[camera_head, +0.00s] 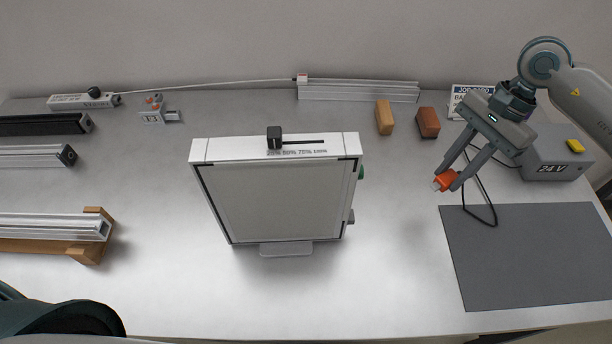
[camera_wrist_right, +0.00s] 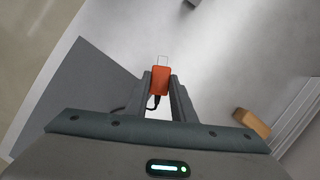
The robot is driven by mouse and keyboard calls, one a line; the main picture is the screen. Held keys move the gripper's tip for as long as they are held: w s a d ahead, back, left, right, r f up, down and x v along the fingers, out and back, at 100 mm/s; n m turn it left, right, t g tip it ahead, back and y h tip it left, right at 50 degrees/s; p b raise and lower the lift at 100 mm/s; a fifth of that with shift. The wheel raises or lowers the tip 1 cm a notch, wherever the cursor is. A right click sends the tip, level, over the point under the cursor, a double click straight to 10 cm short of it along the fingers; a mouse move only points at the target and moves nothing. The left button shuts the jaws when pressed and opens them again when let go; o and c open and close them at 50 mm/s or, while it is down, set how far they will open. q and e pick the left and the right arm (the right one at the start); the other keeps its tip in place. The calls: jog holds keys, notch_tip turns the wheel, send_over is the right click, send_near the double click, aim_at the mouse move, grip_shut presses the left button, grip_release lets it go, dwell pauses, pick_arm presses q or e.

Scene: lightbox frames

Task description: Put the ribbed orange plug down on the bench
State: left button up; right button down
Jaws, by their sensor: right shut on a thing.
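The orange plug (camera_head: 446,180) is held between the fingertips of my right gripper (camera_head: 450,178), which is shut on it. It hangs above the bench (camera_head: 400,250), just past the upper left corner of the dark grey mat. In the right wrist view the plug (camera_wrist_right: 160,80) sits between the two fingers, with its pale metal tip pointing away and a black cable trailing back from it. The ribs are too small to make out. My left gripper is not in view.
The grey mat (camera_head: 530,255) lies at the right, with a 24V box (camera_head: 553,155) behind it. A framed panel (camera_head: 275,195) stands mid-bench. Tan (camera_head: 384,117) and brown (camera_head: 428,122) blocks are at the back. Aluminium rails (camera_head: 50,226) lie left. Bench between panel and mat is clear.

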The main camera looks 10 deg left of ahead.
jog(key=shift+w+d+f+m+y, duration=0.15)
jog(key=shift+w+m+y, duration=0.2)
jog(key=shift+m, duration=0.35)
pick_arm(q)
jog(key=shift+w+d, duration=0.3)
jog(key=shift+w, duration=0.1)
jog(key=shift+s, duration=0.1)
pick_arm(e)
jog(key=w+a+f+p, duration=0.1)
jog(key=w+a+f, duration=0.1)
jog(key=w+a+f+p, duration=0.2)
jog(key=w+a, duration=0.1)
jog(key=w+a+f+p, duration=0.1)
jog(key=w+a+f, duration=0.1)
jog(key=w, duration=0.1)
jog(key=shift+a+f+p, duration=0.1)
jog(key=shift+a+p, duration=0.25)
jog(key=shift+w+a+f, duration=0.2)
jog(key=shift+f, duration=0.1)
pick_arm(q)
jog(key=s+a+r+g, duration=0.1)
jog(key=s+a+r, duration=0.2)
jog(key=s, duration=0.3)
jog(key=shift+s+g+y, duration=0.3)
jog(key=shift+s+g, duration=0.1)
